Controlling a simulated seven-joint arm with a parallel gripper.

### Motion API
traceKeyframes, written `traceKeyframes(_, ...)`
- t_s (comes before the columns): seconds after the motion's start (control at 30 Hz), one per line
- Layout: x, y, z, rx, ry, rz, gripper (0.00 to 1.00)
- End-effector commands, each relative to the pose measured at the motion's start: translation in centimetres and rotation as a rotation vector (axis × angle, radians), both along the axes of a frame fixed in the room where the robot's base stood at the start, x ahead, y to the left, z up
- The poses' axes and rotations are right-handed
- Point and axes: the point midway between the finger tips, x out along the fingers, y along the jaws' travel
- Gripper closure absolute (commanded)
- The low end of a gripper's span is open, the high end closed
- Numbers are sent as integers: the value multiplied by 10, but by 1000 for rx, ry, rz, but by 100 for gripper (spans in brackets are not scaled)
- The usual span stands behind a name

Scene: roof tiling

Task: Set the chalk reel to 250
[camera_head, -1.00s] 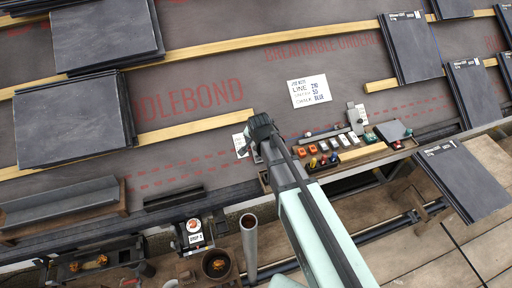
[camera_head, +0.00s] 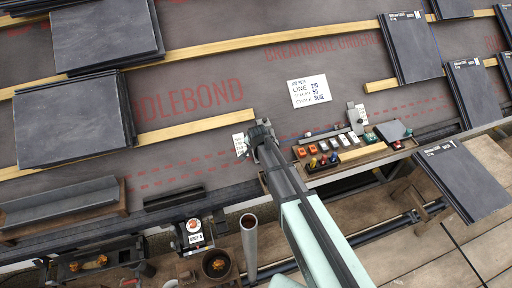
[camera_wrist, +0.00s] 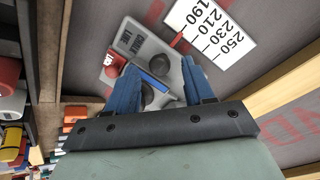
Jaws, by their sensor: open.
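The grey chalk reel (camera_wrist: 135,45), marked CHALK LINE, lies under my gripper in the wrist view. It has a blue bar (camera_wrist: 152,79), dark round parts and a red pointer (camera_wrist: 178,40). A white scale card (camera_wrist: 212,30) reads 190, 210, 230, 250; the pointer is near its 190–210 end. My gripper (camera_wrist: 160,66) is open, with blue fingers on either side of the reel's middle. I cannot tell whether they touch it. In the head view my gripper (camera_head: 258,138) hides most of the reel, and part of the scale card (camera_head: 240,145) shows beside it.
A wooden tray (camera_head: 350,155) of coloured pieces lies right of my gripper. A handwritten job note (camera_head: 309,91) lies above; its LINE figure is hard to read. Slates (camera_head: 72,122) are stacked at left. A grey upright pipe (camera_head: 249,245) stands below.

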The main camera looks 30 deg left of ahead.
Motion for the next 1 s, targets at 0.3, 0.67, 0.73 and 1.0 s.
traceKeyframes(0.3, 5, 3, -10, 1, -1, 0, 48)
traceKeyframes(0.67, 4, 3, -10, 1, -1, 0, 65)
traceKeyframes(0.73, 4, 3, -10, 1, -1, 0, 72)
traceKeyframes(1.0, 4, 3, -10, 1, 0, 0, 98)
